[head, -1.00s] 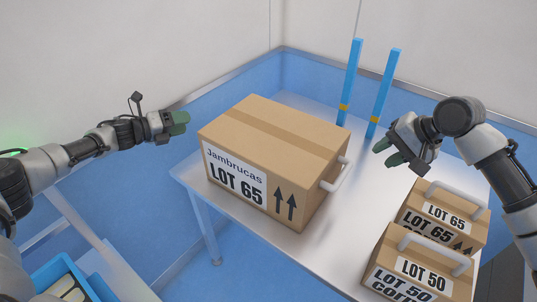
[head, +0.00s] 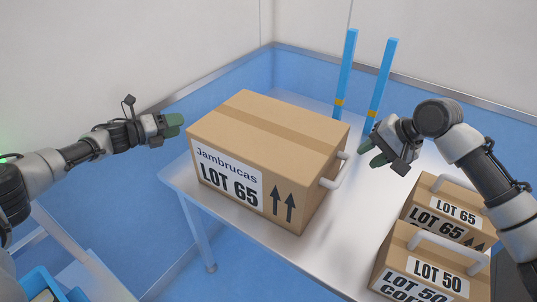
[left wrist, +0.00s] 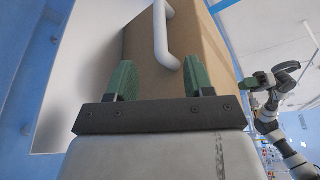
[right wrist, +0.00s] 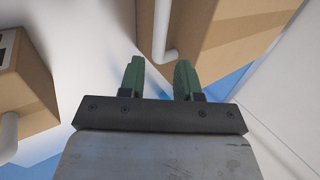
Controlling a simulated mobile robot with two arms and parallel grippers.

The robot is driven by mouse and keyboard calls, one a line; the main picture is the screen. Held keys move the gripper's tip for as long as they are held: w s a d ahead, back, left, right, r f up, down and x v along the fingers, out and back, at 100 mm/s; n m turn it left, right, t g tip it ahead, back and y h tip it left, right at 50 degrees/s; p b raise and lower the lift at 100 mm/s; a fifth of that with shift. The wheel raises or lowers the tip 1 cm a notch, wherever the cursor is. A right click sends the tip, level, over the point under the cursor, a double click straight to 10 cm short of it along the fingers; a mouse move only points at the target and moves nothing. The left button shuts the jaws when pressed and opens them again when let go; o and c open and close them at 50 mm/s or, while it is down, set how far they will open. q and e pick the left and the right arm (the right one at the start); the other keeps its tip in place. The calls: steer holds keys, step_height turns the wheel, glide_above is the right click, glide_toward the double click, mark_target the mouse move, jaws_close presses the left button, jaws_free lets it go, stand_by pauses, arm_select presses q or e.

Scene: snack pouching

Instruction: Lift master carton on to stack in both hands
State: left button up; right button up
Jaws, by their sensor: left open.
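The master carton (head: 265,150) is a large brown box labelled "Jambrucas LOT 65", upright on the table. A white handle (head: 337,172) shows on its right end. The left wrist view shows another white handle (left wrist: 162,35) on the end facing my left gripper. My left gripper (head: 175,125) is open and empty, just off the carton's left end. My right gripper (head: 370,152) is just right of the carton's right end, apart from the handle. Its fingers (right wrist: 158,78) stand apart with nothing between them.
Two smaller handled cartons, LOT 65 (head: 420,212) and LOT 50 (head: 403,256), stand at the table's right front. Two blue posts (head: 345,75) rise behind the table (head: 310,245). A blue bin (head: 40,284) is at lower left. Bare tabletop shows between the cartons.

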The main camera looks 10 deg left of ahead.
mark_target(202, 119)
arm_select(q)
steer(key=x, duration=0.9)
arm_select(e)
steer(key=x, duration=0.9)
arm_select(q)
steer(key=c, duration=0.6)
arm_select(e)
steer(key=c, duration=0.6)
arm_select(q)
steer(key=shift+f, duration=0.1)
jaws_close()
arm_select(e)
jaws_close()
arm_select(q)
steer(key=shift+s+f, duration=0.1)
steer(key=shift+f, duration=0.1)
arm_select(e)
steer(key=shift+d, duration=0.15)
arm_select(q)
steer(key=shift+r, duration=0.4)
arm_select(e)
steer(key=shift+w+r, duration=0.1)
steer(key=shift+r, duration=0.25)
